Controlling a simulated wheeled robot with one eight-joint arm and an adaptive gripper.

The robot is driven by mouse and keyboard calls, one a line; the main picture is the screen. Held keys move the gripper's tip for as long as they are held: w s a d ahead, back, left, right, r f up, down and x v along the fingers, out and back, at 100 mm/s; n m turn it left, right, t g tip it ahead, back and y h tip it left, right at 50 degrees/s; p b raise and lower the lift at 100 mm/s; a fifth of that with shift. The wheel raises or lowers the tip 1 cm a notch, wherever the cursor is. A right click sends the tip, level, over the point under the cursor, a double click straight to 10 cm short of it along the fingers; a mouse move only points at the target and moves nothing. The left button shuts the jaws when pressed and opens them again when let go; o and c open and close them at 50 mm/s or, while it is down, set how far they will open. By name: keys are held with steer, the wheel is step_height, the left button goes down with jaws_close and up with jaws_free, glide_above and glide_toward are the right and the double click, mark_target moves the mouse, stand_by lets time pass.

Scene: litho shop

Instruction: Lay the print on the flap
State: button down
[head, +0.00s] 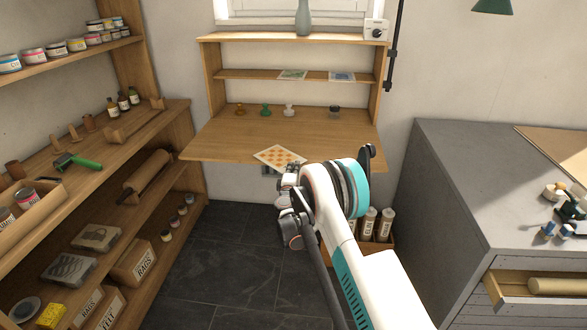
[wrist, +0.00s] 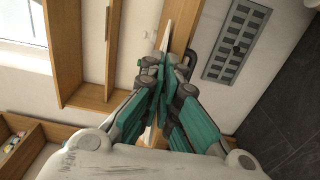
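The print (head: 279,157) is a pale sheet with an orange pattern, at the front edge of the wooden flap (head: 240,140) in the head view. My gripper (head: 287,173) is at the print's lower edge. In the wrist view, my gripper's fingers (wrist: 166,65) are closed together on the print, which shows edge-on as a thin white strip (wrist: 166,35). The flap shows there as a narrow wooden band (wrist: 183,25) beside it. The print looks tilted, and I cannot tell whether it touches the flap. My arm hides part of the gripper.
Yellow, green and white small pieces (head: 265,110) and a dark jar (head: 335,111) stand at the back of the flap; its front is mostly clear. A grey cabinet (head: 480,180) with an open drawer stands right. Loaded wooden shelves (head: 150,135) stand left.

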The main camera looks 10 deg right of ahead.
steer(key=c, duration=1.8)
jaws_free()
